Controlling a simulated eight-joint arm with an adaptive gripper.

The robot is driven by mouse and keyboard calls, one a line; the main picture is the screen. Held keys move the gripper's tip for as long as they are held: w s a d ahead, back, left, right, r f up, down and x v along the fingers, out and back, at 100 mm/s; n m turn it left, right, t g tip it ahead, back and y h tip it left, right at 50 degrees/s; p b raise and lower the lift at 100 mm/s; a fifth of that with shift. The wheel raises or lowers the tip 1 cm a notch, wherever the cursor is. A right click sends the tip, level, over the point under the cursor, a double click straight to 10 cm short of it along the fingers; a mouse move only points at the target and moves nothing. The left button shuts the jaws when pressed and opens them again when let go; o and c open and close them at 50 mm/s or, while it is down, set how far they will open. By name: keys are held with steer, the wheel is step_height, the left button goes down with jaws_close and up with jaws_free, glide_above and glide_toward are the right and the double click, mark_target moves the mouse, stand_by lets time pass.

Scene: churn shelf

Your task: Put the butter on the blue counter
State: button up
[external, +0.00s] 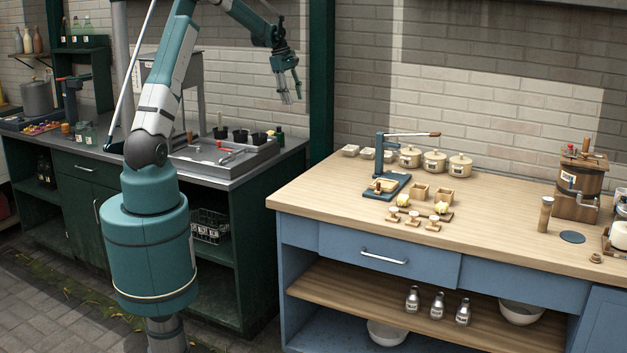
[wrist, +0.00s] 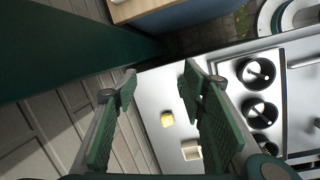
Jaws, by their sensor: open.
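My gripper (external: 289,98) is raised in the air near the green post in the external view, with its fingers pointing down. In the wrist view my gripper (wrist: 160,76) is open, with nothing between its fingers. A small yellow block (wrist: 167,119), which looks like the butter, lies on the pale grey counter (wrist: 152,96) below the fingers. I cannot make it out on that counter in the external view. The blue counter (external: 305,209) with a wooden top stands at the right, and its corner (wrist: 165,22) shows at the top of the wrist view.
A pale, small box (wrist: 191,150) lies near the yellow block. Black cups (wrist: 256,72) stand in a metal tray beside it. The green post (external: 321,80) rises between the two counters. The blue counter's top holds a press (external: 390,180), pots and moulds; its front left is clear.

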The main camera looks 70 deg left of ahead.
steer(key=w+d+r+m, duration=0.1)
steer(key=d+r+m, duration=0.25)
steer(key=d, duration=0.65)
steer(key=d+r+m+y, duration=0.15)
steer(key=d+r, duration=0.35)
steer(key=d, duration=0.5)
steer(key=w+d+r+m, duration=0.1)
steer(key=d+r+m, duration=0.25)
steer(key=d, duration=0.65)
steer(key=s+d+r+m+t, duration=0.15)
steer(key=s+d, duration=0.25)
steer(key=d, duration=0.6)
steer(key=s+d+r+m+t, duration=0.1)
steer(key=s+d+r+m, duration=0.2)
steer(key=d, duration=0.6)
steer(key=s+d+f+m+t, duration=0.1)
steer(key=s+d+f+m, duration=0.3)
steer(key=s+d, duration=0.5)
steer(key=s+d+f+m+t, duration=0.1)
steer(key=s+d+f+m, duration=0.3)
steer(key=s+d, duration=0.6)
steer(key=shift+d+f+m, duration=0.2)
steer(key=shift+d+m, duration=0.35)
steer(key=shift+m, duration=0.55)
steer(key=shift+o, duration=0.5)
steer(key=shift+a+r+h, duration=0.1)
steer(key=shift+h, duration=0.15)
